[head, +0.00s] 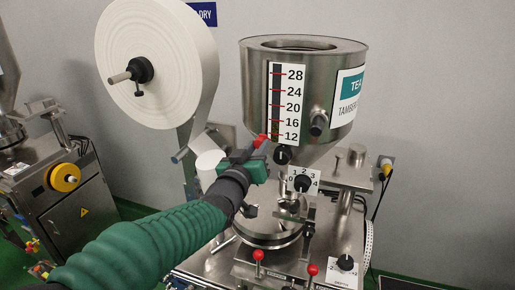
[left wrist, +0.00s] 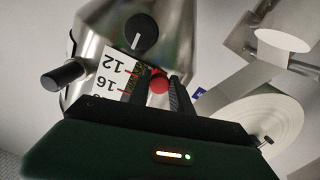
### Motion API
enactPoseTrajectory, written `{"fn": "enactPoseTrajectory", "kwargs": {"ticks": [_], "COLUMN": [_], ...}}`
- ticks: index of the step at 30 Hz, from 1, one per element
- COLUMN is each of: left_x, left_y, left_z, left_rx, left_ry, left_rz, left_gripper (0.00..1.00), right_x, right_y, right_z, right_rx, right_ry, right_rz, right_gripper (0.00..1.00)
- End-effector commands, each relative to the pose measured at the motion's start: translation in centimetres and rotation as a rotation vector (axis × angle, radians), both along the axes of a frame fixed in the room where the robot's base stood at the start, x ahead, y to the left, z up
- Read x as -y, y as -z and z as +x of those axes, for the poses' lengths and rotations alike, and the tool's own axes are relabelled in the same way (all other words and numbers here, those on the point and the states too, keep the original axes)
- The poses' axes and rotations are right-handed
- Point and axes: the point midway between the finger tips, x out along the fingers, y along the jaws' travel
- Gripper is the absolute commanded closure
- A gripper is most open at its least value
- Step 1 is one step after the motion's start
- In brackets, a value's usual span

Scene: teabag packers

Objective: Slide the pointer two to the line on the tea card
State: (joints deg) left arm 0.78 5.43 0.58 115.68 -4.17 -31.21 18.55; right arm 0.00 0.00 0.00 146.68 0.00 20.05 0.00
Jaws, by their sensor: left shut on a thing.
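The steel hopper (head: 305,70) carries a white scale card (head: 290,100) with red lines from 12 up to 28 beside a dark window. A card with a teal band (head: 352,84) reads "TEA" and "TAMBER", cut off at the hopper's right side. My left gripper (head: 258,150) is at the lower left of the scale, near the 12 mark. It is shut on a red knob (left wrist: 158,83), which shows between its fingers (left wrist: 157,92) in the left wrist view. I cannot read a pointer number on the knob. My right gripper is not in view.
A black knob (head: 283,155) sits below the scale, above a 0-to-4 dial (head: 303,183). A side knob (head: 319,124) sticks out of the hopper. Red-ball levers (head: 258,255) stand at the front. A large paper roll (head: 150,60) is left of the hopper.

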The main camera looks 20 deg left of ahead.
Motion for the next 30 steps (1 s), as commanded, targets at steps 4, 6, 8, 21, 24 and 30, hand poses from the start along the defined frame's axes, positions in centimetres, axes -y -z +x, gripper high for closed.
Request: {"fn": "enactPoseTrajectory", "kwargs": {"ticks": [4,6,8,21,24,30], "left_x": [0.0,0.0,0.0,0.0,0.0,0.0], "left_y": [-0.5,-1.7,-3.0,-6.1,-6.1,-6.0], "left_z": [0.0,0.0,0.0,0.0,0.0,0.0], "left_rx": [0.003,0.005,0.006,0.002,0.002,0.001], "left_ry": [-0.001,0.0,-0.001,-0.001,-0.001,-0.001], "left_rz": [0.0,0.001,0.002,0.0,0.0,0.0], "left_gripper": [1.0,1.0,1.0,1.0,0.7,0.52], "right_x": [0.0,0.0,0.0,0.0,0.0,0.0], "right_y": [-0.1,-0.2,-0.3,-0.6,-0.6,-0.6], "right_z": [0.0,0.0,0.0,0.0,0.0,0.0], "right_rx": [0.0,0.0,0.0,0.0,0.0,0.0], "right_ry": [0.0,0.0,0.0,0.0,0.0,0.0], "right_rz": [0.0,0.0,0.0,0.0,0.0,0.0], "right_gripper": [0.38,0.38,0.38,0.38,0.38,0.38]}}
